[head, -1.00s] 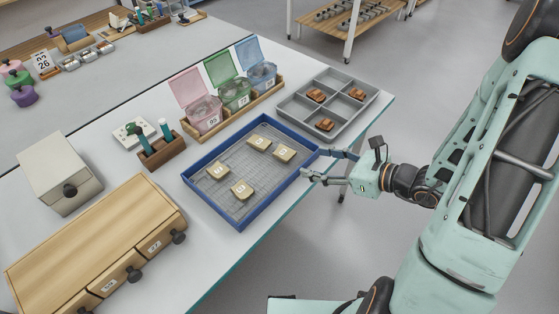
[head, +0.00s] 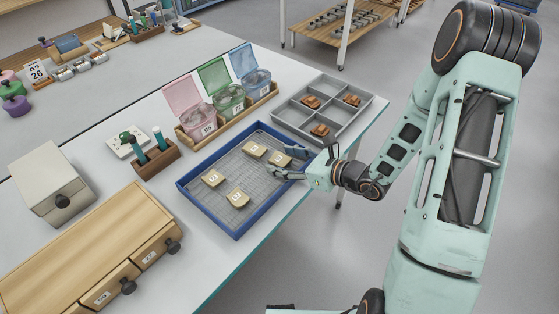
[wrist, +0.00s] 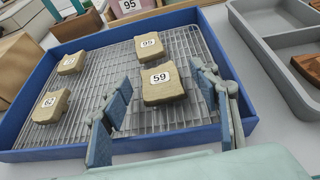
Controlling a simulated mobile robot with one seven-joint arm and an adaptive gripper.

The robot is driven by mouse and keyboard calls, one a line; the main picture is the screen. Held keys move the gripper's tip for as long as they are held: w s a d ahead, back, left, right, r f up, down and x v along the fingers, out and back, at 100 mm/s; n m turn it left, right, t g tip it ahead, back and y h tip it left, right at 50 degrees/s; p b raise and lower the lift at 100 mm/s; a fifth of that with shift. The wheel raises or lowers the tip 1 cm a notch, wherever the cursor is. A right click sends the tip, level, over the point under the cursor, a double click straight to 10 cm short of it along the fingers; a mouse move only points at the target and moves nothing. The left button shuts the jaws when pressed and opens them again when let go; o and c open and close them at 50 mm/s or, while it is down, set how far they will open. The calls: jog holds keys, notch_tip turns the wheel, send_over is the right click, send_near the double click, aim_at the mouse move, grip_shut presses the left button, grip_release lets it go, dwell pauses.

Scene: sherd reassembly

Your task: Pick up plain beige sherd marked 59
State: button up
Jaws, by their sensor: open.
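The plain beige sherd marked 59 (wrist: 163,84) lies on the wire rack of the blue tray (head: 204,204). In the wrist view its label faces up and it sits between and just beyond my two fingers. In the head view this sherd (head: 279,159) is at the tray's right side, beside my fingertips. My gripper (head: 290,166) is open and empty, reaching in over the tray's right rim. In the wrist view the fingers (wrist: 162,100) are spread to either side of the sherd, with no visible contact.
Sherd 95 (wrist: 150,47) lies just behind, sherd 62 (wrist: 50,106) and another sherd (wrist: 72,62) to the left. A grey divided tray (head: 347,132) with brown pieces stands at the right. Lidded boxes (head: 230,95) stand behind the blue tray.

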jog(key=c, duration=1.2)
jog(key=shift+c, duration=0.2)
jog(key=shift+r, duration=0.15)
